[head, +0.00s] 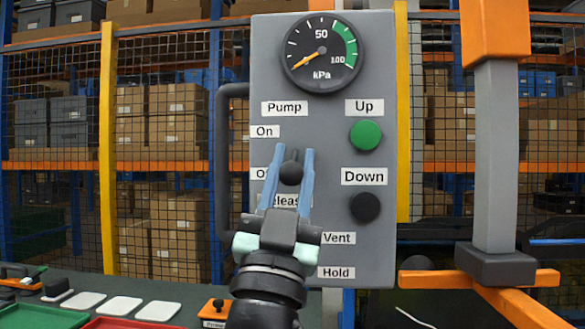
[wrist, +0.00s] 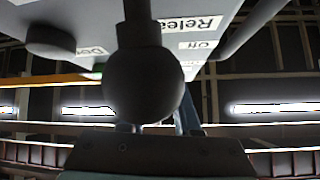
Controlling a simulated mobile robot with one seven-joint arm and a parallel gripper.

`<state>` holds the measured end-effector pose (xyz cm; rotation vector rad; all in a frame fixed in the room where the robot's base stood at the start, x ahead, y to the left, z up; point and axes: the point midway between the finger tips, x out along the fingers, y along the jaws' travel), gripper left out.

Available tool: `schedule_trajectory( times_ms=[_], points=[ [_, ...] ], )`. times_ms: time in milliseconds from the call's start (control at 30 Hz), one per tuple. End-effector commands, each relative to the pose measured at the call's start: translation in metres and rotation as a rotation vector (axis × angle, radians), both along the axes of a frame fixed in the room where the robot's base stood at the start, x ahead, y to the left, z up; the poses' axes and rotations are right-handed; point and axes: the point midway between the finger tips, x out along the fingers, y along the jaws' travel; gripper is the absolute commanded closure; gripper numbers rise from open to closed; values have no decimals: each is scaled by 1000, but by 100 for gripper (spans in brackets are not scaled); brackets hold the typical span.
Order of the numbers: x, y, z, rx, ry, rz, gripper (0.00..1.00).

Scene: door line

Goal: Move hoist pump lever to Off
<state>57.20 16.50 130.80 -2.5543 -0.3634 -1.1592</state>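The pump lever, with its round dark knob (head: 290,173), stands on the grey control panel below the "On" label (head: 265,131). A label left of the knob shows only its first letter, "O"; the rest is covered. My gripper (head: 293,152) is in front of the panel, its two blue fingers apart on either side of the knob. Contact between fingers and knob cannot be told. In the wrist view the knob (wrist: 145,85) and its dark stem fill the middle, hiding most of the fingers. The "Release" label is partly covered by my gripper in the head view.
The panel (head: 335,115) carries a gauge (head: 322,53), a green Up button (head: 365,135) and a black Down button (head: 366,207). A dark handle (head: 222,160) runs along its left side. Trays lie at the lower left; a grey post (head: 495,150) stands at right.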

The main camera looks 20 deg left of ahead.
Motion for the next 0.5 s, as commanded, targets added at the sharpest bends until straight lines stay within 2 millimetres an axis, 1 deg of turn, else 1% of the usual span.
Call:
schedule_trajectory(
  times_ms=[33, 167, 500],
  points=[
    [0, 0, 0, 0, -1, 0, 62],
    [0, 0, 0, 0, -1, 0, 38],
    [-1, 0, -2, 0, 0, 0, 38]
  ],
)
